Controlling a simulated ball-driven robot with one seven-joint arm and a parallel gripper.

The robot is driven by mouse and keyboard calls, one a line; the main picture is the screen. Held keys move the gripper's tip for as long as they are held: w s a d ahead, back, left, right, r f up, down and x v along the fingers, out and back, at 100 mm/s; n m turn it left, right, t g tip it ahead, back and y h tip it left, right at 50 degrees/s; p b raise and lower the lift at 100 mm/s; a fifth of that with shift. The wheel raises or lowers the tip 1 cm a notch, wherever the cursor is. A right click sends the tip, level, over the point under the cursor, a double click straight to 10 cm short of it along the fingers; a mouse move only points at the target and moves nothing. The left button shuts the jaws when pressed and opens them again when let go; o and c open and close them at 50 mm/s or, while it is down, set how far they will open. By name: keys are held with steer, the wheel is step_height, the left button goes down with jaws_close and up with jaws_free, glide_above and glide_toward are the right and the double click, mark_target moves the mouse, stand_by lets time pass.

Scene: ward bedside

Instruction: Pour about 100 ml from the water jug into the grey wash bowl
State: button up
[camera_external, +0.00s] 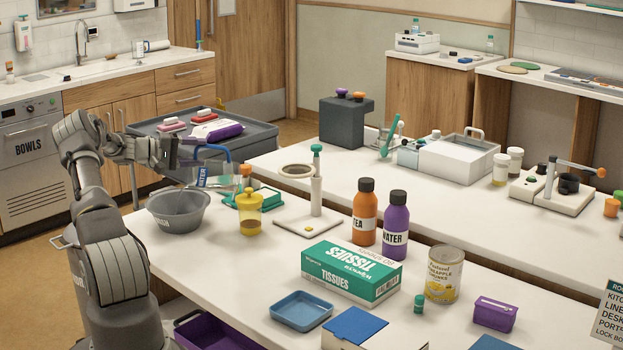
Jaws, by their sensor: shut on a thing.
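The water jug (214,178) is clear with a blue handle and a WATER label. It is just right of and above the grey wash bowl (178,222). The label's letters run up the picture, so the jug looks tipped over; its exact tilt and water level are too small to tell. My gripper (182,151) is shut on the jug at its blue handle; the fingers are small and partly hidden. The wash bowl stands upright at the left end of the front table. I cannot tell whether any water is in it or falling into it.
A tissue box (350,272) and two bottles (364,213) stand further right. A grey trolley (245,140) is behind.

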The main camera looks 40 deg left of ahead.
mark_target(212, 145)
steer(key=shift+s+a+f+t+b, duration=0.35)
steer(key=shift+s+f+b, duration=0.2)
steer(key=shift+b, duration=0.25)
steer(key=shift+s+r+t+h, duration=0.1)
steer(key=shift+t+h, duration=0.15)
steer(key=shift+h, duration=0.05)
stand_by(0.6)
steer(key=w+d+r+g+p, duration=0.1)
steer(key=p, duration=0.1)
steer(key=w+d+r+g+y+p, duration=0.1)
steer(key=r+p, duration=0.1)
steer(key=p, duration=0.1)
steer(key=w+r+g+p, duration=0.1)
steer(key=w+r+p, duration=0.1)
steer(key=shift+d+p, duration=0.4)
steer(key=shift+a+f+y, duration=0.1)
steer(key=shift+f+y, duration=0.2)
steer(key=shift+f, duration=0.15)
steer(key=shift+w+r+g+p, duration=0.2)
steer(key=shift+r+g+p, duration=0.15)
steer(key=shift+p, duration=0.25)
steer(key=shift+w+d+r+g+y+p, duration=0.25)
steer(key=shift+w+d+y+p, duration=0.1)
steer(key=shift+p, duration=0.7)
steer(key=shift+f, duration=0.35)
steer(key=shift+w+r+g+p, duration=0.1)
steer(key=shift+r+g+p, duration=0.05)
steer(key=shift+g+p, duration=0.2)
